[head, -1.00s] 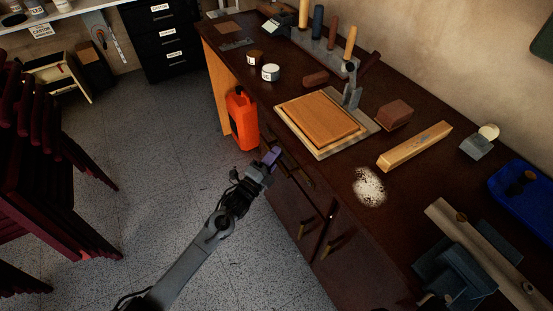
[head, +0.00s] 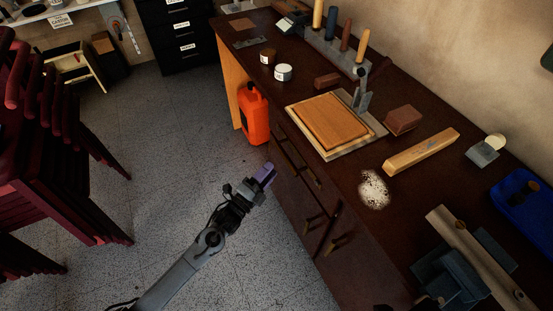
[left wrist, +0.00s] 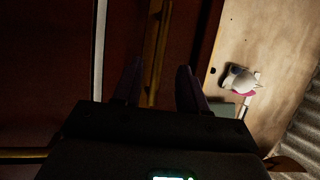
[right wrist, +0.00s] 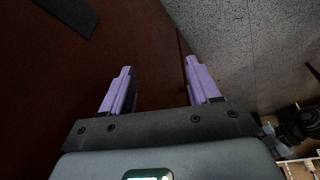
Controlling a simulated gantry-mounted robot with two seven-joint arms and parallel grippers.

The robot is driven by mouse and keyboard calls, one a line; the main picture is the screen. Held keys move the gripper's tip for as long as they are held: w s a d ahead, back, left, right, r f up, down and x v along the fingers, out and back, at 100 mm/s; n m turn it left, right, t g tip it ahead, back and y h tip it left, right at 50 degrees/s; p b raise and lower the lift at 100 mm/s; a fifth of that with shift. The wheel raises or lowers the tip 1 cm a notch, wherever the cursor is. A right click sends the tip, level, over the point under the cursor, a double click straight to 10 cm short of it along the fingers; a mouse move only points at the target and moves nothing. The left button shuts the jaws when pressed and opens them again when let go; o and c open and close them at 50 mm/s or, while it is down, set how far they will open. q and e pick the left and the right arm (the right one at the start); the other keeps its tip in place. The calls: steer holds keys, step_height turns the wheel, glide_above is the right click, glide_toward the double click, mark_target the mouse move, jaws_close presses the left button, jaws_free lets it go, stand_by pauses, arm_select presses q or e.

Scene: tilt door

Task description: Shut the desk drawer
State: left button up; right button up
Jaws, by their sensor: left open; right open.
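The dark brown desk (head: 345,215) runs along the right of the head view, with brass-coloured handles (head: 312,222) on its drawer front (head: 290,195). How far any drawer stands out is hard to tell. My left gripper (head: 265,175) is open and empty, just left of the drawer front over the floor. In the left wrist view its dark fingers (left wrist: 158,85) point toward a long brass handle (left wrist: 160,45), with nothing visibly held. My right gripper (right wrist: 160,85) is open and empty, with purple fingers beside a dark red-brown surface (right wrist: 110,40); it is not distinguishable in the head view.
An orange jug (head: 254,115) stands at the desk's far end. A wooden board (head: 332,120), a wooden block (head: 421,151), jars and tools lie on the desktop. Stacked dark red chairs (head: 60,140) are at left. Speckled grey floor (head: 175,150) between is free.

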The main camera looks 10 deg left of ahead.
arm_select(q)
steer(key=shift+p+v, duration=0.35)
steer(key=shift+v, duration=1.2)
steer(key=shift+d+r, duration=0.1)
